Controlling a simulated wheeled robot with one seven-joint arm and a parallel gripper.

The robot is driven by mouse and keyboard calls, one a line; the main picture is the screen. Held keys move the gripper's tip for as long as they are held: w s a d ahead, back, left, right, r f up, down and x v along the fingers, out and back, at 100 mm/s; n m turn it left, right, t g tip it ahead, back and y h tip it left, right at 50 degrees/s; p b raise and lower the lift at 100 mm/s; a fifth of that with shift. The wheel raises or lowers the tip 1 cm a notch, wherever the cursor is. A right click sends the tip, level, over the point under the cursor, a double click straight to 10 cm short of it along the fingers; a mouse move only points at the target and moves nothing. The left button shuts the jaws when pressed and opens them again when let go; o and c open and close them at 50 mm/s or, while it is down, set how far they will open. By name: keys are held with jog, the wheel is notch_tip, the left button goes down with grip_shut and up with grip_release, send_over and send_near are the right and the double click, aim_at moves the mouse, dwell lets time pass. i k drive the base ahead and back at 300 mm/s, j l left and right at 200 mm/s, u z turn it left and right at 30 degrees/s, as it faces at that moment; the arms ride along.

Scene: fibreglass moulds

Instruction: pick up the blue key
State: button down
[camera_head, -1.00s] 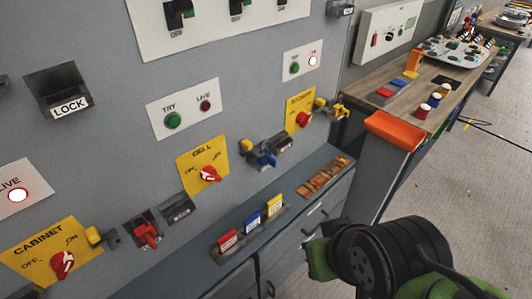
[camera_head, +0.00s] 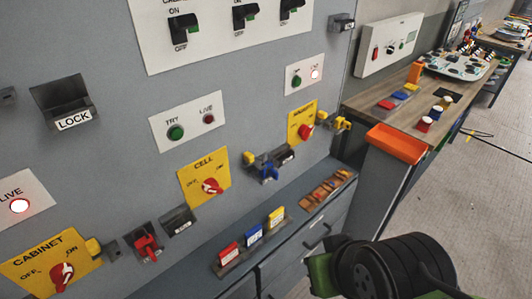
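A blue key (camera_head: 267,171) sits in a dark holder on the grey panel, right of the yellow CELL plate (camera_head: 205,177) with its red switch. A red key (camera_head: 147,244) sits in a similar holder lower left. A yellow key (camera_head: 340,123) sits in one to the upper right. Only a black and green part of my arm shows at the lower right, apart from the panel. My gripper's fingers are not in view.
A ledge below the panel holds a rack with red, blue (camera_head: 254,235) and yellow tags, and a brown tray (camera_head: 327,191) beside it. An orange bin (camera_head: 397,143) hangs at the end of a wooden bench (camera_head: 370,100). Clear floor (camera_head: 470,205) lies right.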

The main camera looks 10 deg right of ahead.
aim_at(274, 174)
jog(key=i+l+u, duration=0.15)
jog(key=l+u, duration=0.15)
jog(key=u, duration=0.2)
jog(key=i+l+u, duration=0.1)
jog(key=l+u, duration=0.2)
jog(key=u, duration=0.2)
jog(key=l+u, duration=0.35)
jog(key=u, duration=0.15)
